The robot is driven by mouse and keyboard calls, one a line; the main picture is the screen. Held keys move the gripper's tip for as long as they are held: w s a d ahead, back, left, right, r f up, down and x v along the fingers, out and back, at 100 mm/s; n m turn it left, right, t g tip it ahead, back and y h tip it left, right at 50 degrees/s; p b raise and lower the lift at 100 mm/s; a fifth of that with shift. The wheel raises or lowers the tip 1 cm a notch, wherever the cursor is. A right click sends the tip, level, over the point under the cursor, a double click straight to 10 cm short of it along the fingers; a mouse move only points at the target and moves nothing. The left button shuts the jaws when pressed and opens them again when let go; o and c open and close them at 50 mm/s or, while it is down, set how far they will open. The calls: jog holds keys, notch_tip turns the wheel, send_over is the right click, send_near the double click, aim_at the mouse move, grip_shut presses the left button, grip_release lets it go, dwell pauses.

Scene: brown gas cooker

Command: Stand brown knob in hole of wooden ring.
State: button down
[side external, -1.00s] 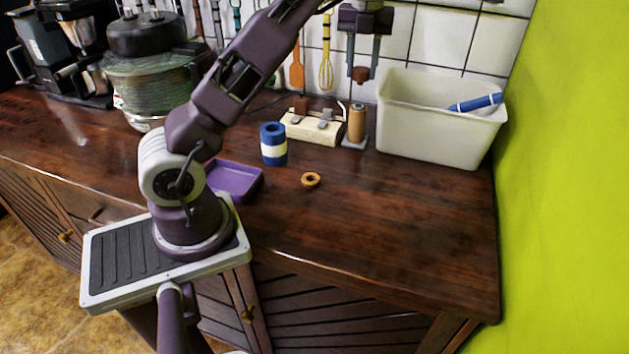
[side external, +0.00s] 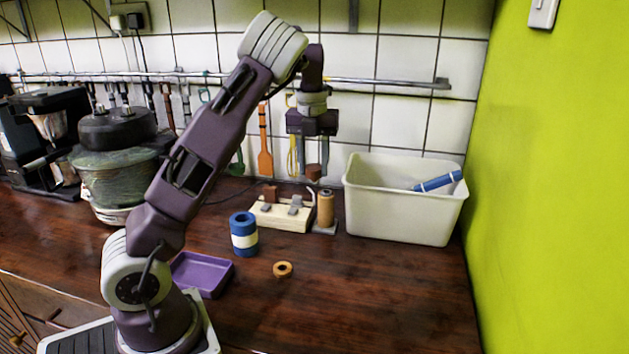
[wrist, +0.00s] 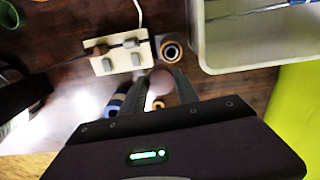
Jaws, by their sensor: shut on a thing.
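My gripper (side external: 311,168) hangs pointing down in the side view and is shut on the brown knob (side external: 313,173), holding it well above the counter. In the wrist view, the knob (wrist: 159,82) shows between the fingertips. The wooden ring (side external: 283,269) lies flat on the counter, nearer the front than the spool and apart from the knob; its hole faces up.
A blue and white roll (side external: 244,236) stands behind and left of the ring, near a purple tray (side external: 203,274). Behind are a power strip (side external: 281,216), a thread spool (side external: 325,208) and a white bin (side external: 400,210) with a blue object. The counter right of the ring is clear.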

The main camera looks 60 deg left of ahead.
jog(key=s+d+f+m, duration=0.3)
jog(key=s+d, duration=0.1)
jog(key=s, duration=0.2)
jog(key=s+d+f+m, duration=0.3)
jog(key=s+d+f, duration=0.1)
jog(key=s, duration=0.3)
jog(key=shift+s+d+f+m, duration=0.2)
jog(key=shift+s+d+m, duration=0.1)
jog(key=shift+d, duration=0.35)
jog(key=shift+f, duration=2.5)
jog(key=shift+f, duration=1.1)
jog(key=c, duration=0.8)
grip_release()
jog(key=shift+c, duration=0.2)
jog(key=shift+w, duration=0.1)
